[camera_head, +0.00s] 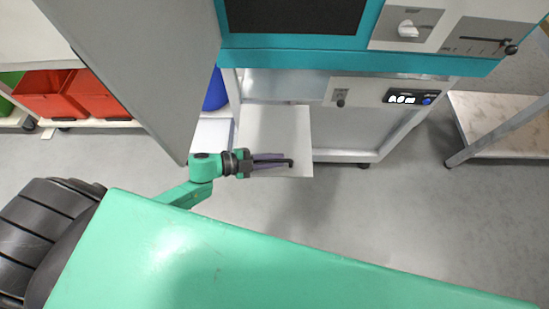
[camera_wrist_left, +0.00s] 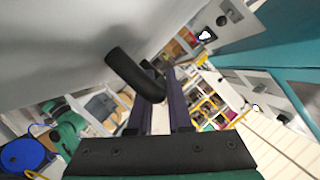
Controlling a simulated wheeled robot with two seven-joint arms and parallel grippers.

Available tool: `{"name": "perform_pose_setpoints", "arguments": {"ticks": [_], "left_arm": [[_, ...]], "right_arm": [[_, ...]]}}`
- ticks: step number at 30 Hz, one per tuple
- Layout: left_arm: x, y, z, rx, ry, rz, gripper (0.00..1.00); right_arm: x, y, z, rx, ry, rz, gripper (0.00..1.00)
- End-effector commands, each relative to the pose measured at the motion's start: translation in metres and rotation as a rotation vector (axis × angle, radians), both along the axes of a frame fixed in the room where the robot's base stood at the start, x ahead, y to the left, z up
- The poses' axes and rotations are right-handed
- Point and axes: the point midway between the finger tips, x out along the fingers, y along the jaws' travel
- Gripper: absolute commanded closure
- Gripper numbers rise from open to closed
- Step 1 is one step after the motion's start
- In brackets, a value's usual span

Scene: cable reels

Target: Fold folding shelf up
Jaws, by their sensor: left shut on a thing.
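The folding shelf (camera_head: 289,125) is a pale grey, flat panel on the front of the teal and white machine, below its screen. A black handle (camera_head: 290,163) shows near its lower edge. My left gripper (camera_head: 272,161) reaches in from the left across the lower part of the shelf, its dark fingers shut on the handle. In the left wrist view, the black bent handle (camera_wrist_left: 132,74) runs from a grey surface to between the two fingers (camera_wrist_left: 160,102). The fingers and handle overlap, so the exact contact is partly hidden. My right gripper is not in view.
A large grey panel (camera_head: 140,60) stands close at the upper left, beside my left arm. The machine (camera_head: 380,60) has knobs and a slider. Red bins (camera_head: 95,93) are on a low rack at left. A table (camera_head: 500,122) stands at right. Floor right of the shelf is clear.

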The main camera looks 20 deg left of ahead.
Motion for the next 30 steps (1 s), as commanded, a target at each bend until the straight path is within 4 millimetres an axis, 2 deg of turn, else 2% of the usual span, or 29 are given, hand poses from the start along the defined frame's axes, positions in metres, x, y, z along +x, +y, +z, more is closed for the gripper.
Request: {"name": "perform_pose_setpoints", "arguments": {"ticks": [12, 13, 14, 15, 30], "left_arm": [[0.0032, 0.0004, 0.0052, -0.003, -0.010, 0.000, 1.00], [0.0033, 0.0005, 0.0053, -0.003, -0.010, 0.000, 0.71], [0.0033, 0.0006, 0.0054, -0.002, -0.010, 0.001, 0.60], [0.0030, 0.0005, 0.0050, -0.003, -0.009, 0.001, 0.53], [0.0003, 0.0025, 0.0035, 0.000, -0.005, 0.000, 0.53]], "right_arm": [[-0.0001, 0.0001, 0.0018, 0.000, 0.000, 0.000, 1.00], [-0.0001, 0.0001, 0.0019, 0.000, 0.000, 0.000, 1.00], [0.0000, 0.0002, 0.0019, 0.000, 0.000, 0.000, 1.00], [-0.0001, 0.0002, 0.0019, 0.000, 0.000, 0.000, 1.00], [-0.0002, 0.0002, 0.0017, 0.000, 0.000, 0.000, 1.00]]}}
